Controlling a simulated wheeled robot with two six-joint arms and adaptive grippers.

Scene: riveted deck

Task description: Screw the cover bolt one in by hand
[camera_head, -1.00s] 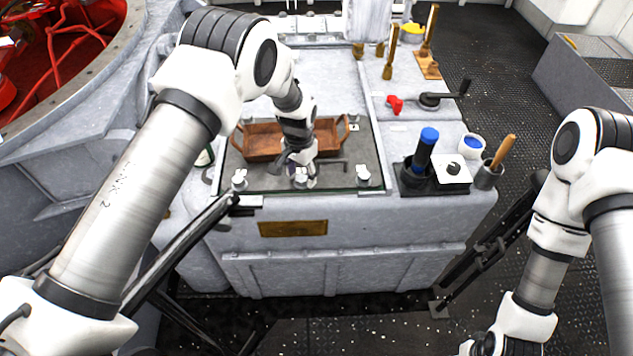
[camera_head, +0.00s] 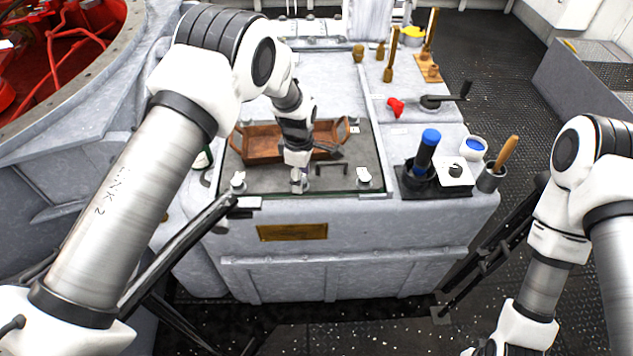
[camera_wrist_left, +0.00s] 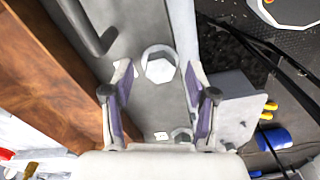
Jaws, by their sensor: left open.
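The cover (camera_head: 270,180) is a dark grey plate on top of the pale machine housing, with a black handle (camera_head: 330,165). Silvery bolts stand along its front edge, one at the left (camera_head: 238,180) and one at the right (camera_head: 363,177). My left gripper (camera_head: 298,184) points down at the middle of that edge and hides what is under it. In the left wrist view my left gripper (camera_wrist_left: 159,88) is open, with a hexagonal bolt head (camera_wrist_left: 159,66) between its fingertips and a visible gap on each side. I cannot tell which bolt is number one. My right gripper is out of view.
A brown wooden tray (camera_head: 262,143) lies on the cover behind my left gripper. To the right stand a blue-capped tool in a black holder (camera_head: 424,155), a white pot with blue contents (camera_head: 473,147) and a cup with a wooden handle (camera_head: 493,175). A crank (camera_head: 445,99) stands farther back.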

